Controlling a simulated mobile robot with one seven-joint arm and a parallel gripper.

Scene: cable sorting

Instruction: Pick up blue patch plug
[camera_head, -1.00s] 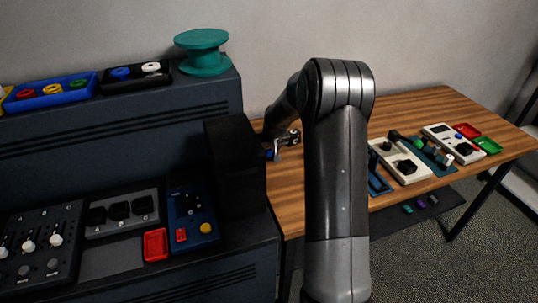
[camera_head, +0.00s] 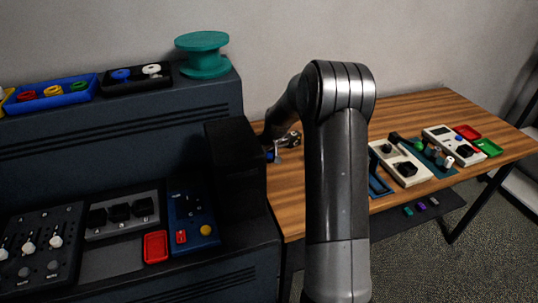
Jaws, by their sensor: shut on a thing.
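My gripper (camera_head: 282,149) is small in view, left of my arm, over the left end of the wooden table and beside the black box. A small blue thing (camera_head: 270,155) shows at its fingertips, and the gripper is shut on it. It looks like the blue patch plug, but it is partly hidden by the black box and too small to make out its shape. My upright arm link hides part of the table behind it.
A tall black box (camera_head: 236,168) stands close left of the gripper. The wooden table (camera_head: 285,200) is bare at its left end. Beige control units (camera_head: 400,165) and red and green trays (camera_head: 488,147) sit at the right. A teal spool (camera_head: 203,55) stands on the dark console.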

